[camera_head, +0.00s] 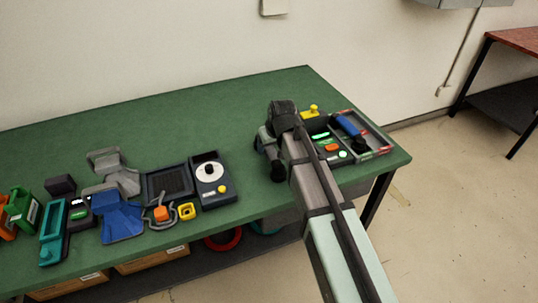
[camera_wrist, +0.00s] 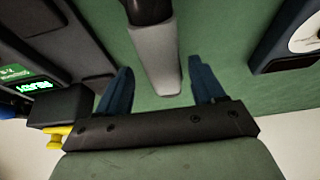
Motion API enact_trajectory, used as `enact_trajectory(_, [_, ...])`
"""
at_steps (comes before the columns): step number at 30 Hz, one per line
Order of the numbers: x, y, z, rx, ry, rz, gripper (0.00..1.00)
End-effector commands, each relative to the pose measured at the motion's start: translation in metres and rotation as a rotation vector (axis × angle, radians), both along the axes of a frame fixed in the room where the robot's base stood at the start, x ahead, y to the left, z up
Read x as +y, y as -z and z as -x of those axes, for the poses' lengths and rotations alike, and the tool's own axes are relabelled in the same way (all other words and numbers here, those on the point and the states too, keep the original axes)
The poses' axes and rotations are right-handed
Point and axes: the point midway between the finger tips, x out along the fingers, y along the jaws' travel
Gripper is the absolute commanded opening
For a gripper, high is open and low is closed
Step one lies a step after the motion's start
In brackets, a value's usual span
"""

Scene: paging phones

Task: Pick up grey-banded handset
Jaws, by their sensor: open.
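A handset with a broad grey section (camera_wrist: 157,60) and a black end (camera_wrist: 147,12) lies over the green table in the wrist view. My gripper (camera_wrist: 160,65) is open, with one blue finger on each side of the grey section; a gap shows on both sides. I cannot tell how deep the handset sits between the fingers. In the head view a grey and black shape (camera_head: 278,172) beside my wrist seems to be this handset, partly hidden by my arm.
A base with a lit green display (camera_head: 320,135) and a tray holding a blue handset (camera_head: 347,125) stand to the right. A dark unit with a white dial (camera_head: 210,172) stands to the left, beyond it a blue cradle (camera_head: 121,222). The table's back middle (camera_head: 200,125) is clear.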

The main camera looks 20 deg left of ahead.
Motion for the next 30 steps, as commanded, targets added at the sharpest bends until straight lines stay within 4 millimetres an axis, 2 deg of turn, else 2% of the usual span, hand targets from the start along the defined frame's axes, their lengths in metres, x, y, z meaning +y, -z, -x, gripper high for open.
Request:
enact_trajectory(11, [0.013,0.039,-0.008,-0.001,0.000,0.001,0.68])
enact_trajectory(30, [0.013,0.043,-0.008,-0.002,0.000,-0.001,0.68])
